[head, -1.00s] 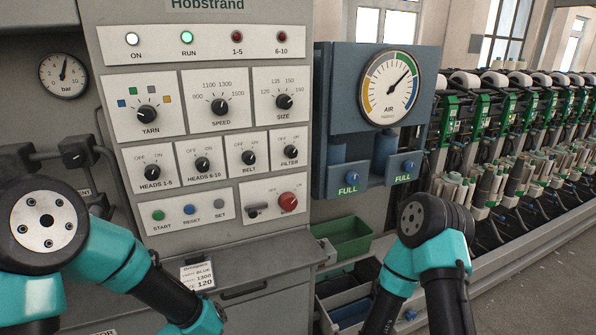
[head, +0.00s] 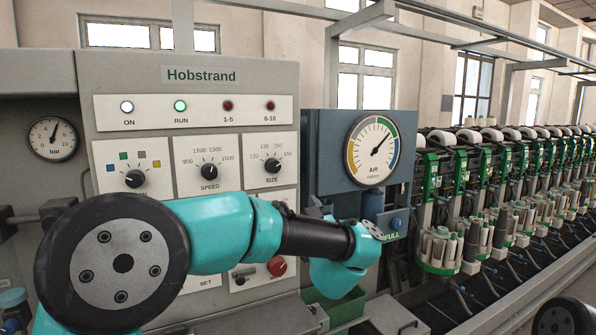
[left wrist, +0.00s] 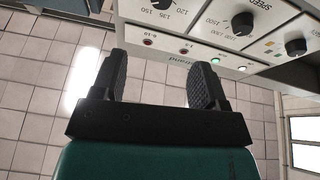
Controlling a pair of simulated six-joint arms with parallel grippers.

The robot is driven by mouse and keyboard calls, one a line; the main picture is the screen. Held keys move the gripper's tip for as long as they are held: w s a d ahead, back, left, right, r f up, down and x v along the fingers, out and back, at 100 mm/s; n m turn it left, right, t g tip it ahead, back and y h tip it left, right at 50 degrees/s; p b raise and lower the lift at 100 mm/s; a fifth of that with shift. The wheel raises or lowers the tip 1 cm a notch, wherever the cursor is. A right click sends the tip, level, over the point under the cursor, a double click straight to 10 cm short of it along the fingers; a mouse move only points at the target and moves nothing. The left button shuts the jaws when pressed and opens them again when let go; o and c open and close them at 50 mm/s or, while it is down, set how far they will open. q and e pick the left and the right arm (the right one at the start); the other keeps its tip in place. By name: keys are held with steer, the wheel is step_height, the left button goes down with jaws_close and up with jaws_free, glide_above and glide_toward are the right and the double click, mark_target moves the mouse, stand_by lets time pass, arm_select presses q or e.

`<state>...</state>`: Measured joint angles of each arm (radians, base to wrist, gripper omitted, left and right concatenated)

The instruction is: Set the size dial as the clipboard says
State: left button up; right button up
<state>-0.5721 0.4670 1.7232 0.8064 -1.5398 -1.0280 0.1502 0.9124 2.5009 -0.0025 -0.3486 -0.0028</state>
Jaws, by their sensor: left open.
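The size dial (head: 272,167) is a black knob on a white plate at the right of the panel's dial row. Its scale shows numbers around 120 to 150; its pointer is too small to read surely. In the left wrist view the size dial (left wrist: 160,3) is cut off by the top edge, upside down. My left gripper (left wrist: 161,80) is open and empty, its black fingers apart from the dial. The clipboard does not show now.
The speed dial (head: 209,171) and yarn dial (head: 135,179) sit left of the size dial. The blue air unit with its gauge (head: 373,149) stands close on the right. My arm hides most lower controls; the red knob (head: 277,266) shows beneath it.

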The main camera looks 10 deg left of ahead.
arm_select(q)
steer(key=shift+a, duration=0.15)
glide_toward(275, 167)
steer(key=x, duration=0.9)
steer(key=shift+w+a+r, duration=0.1)
steer(key=shift+w, duration=0.05)
steer(key=shift+c, duration=0.4)
steer(key=c, duration=0.8)
